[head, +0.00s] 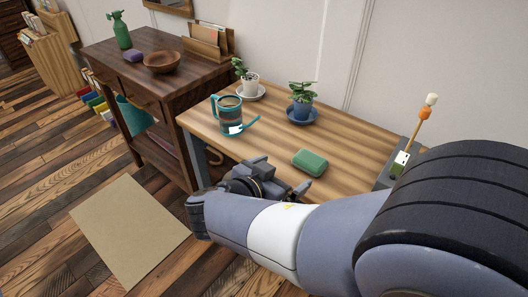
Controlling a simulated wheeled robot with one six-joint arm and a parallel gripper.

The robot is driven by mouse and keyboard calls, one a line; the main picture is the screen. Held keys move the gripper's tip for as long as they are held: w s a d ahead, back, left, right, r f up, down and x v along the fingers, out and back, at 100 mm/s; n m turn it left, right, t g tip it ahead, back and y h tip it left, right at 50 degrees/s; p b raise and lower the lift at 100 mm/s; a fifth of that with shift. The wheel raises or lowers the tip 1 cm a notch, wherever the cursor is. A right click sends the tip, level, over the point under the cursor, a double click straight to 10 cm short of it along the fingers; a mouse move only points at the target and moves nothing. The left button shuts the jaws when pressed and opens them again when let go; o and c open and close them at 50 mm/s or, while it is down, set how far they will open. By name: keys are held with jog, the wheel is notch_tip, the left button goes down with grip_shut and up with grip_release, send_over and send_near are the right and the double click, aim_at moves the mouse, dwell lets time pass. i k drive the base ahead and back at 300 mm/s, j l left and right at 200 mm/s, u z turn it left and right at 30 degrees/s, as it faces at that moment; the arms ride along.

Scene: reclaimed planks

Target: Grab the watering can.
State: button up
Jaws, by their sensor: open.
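My arm hides part of the table's front edge.
Potted plants on saucers, one white (250,84) and one blue (301,108), stand behind. A dark cabinet (160,95) adjoins on the left. A grey box (392,172) holding a stick stands at right.

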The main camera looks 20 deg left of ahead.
aim_at(229, 117)
jog(key=u, duration=1.35)
